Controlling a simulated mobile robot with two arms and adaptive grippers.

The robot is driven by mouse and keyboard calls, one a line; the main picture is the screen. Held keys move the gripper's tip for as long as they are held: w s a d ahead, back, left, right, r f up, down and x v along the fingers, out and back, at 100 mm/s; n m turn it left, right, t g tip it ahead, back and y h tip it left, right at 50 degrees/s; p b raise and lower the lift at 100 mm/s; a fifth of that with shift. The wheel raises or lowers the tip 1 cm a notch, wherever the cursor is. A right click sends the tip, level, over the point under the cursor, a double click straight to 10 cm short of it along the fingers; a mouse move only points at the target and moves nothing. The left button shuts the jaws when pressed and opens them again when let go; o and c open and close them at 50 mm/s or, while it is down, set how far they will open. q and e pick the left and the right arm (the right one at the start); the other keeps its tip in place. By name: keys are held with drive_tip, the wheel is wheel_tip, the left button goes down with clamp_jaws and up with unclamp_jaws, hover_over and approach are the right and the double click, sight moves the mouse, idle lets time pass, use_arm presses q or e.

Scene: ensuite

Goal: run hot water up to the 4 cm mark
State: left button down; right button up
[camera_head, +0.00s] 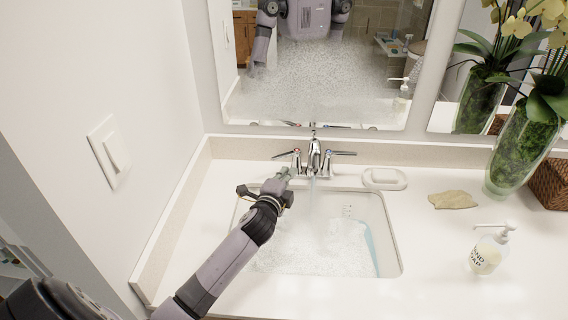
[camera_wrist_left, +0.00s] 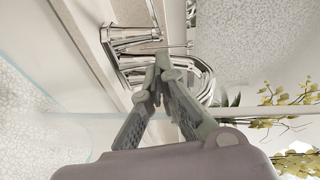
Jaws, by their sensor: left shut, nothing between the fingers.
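The left tap handle (camera_head: 288,154) has a small reddish mark; the right handle (camera_head: 342,153) points right. The white sink (camera_head: 396,240) holds clear water (camera_head: 310,250) over a speckled bottom; I cannot read a depth mark. My left gripper (camera_head: 284,174) is shut and empty, just in front of the left handle. In the left wrist view its fingertips (camera_wrist_left: 163,62) meet close to the chrome faucet parts (camera_wrist_left: 135,40); contact is unclear. My right gripper is not directly in view.
A soap dish (camera_head: 384,179), a beige cloth-like piece (camera_head: 453,199) and a soap pump bottle (camera_head: 488,252) stand right of the sink. A glass vase with orchids (camera_head: 522,150) is farther right. A mirror (camera_head: 330,85) hangs behind; a wall closes the left side.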

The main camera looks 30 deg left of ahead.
sight(273, 158)
use_arm(q)
drive_tip(key=shift+w+a+f+p, duration=0.25)
drive_tip(key=shift+w+a, duration=0.75)
drive_tip(key=shift+w, duration=0.1)
drive_tip(key=shift+w+a+f+p, duration=0.25)
drive_tip(key=shift+w+a, duration=0.7)
drive_tip(key=shift+w, duration=0.15)
drive_tip(key=shift+a, duration=0.55)
drive_tip(key=shift+w+a, duration=0.15)
drive_tip(key=shift+a, duration=0.55)
drive_tip(key=shift+w+a, duration=0.2)
drive_tip(key=shift+a, duration=0.3)
drive_tip(key=shift+w+a, duration=0.2)
drive_tip(key=shift+a, duration=0.4)
